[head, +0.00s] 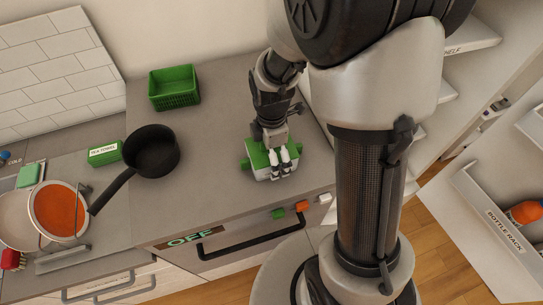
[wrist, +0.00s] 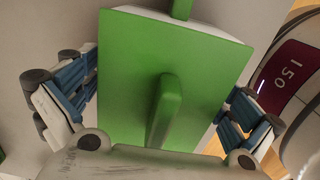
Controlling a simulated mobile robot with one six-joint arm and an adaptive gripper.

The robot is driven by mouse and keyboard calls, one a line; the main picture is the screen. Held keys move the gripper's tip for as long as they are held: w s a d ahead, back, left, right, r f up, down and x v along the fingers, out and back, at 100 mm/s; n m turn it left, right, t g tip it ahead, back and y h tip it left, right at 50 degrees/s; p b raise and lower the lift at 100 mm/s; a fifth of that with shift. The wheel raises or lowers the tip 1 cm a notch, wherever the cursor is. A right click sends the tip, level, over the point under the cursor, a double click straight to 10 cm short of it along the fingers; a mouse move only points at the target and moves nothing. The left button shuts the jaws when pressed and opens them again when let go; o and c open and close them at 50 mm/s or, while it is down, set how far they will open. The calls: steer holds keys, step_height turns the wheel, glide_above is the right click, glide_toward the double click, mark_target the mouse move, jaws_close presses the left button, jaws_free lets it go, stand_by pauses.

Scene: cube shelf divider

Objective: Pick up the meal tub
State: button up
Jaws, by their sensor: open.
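The meal tub (head: 256,157) appears to be the white box with a green lid and green side tabs on the grey counter. In the wrist view its green lid (wrist: 128,70) with a raised handle bar fills the middle. My gripper (head: 281,168) is open over the tub in the head view and hides part of it. In the wrist view the fingers of my gripper (wrist: 158,102) stand on either side of the lid, with a small gap visible on each side. The tub's lower walls are mostly hidden.
A green basket (head: 174,88) stands at the back of the counter. A black saucepan (head: 151,151) and a green tea towel box (head: 104,153) are to the left. Clear counter lies left of the tub. A front handle (head: 250,246) runs below the counter edge. White shelves (head: 455,42) stand right.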

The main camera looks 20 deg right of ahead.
steer(key=shift+c, duration=0.4)
steer(key=c, duration=1.2)
steer(key=shift+r, duration=0.1)
steer(key=shift+c, duration=0.2)
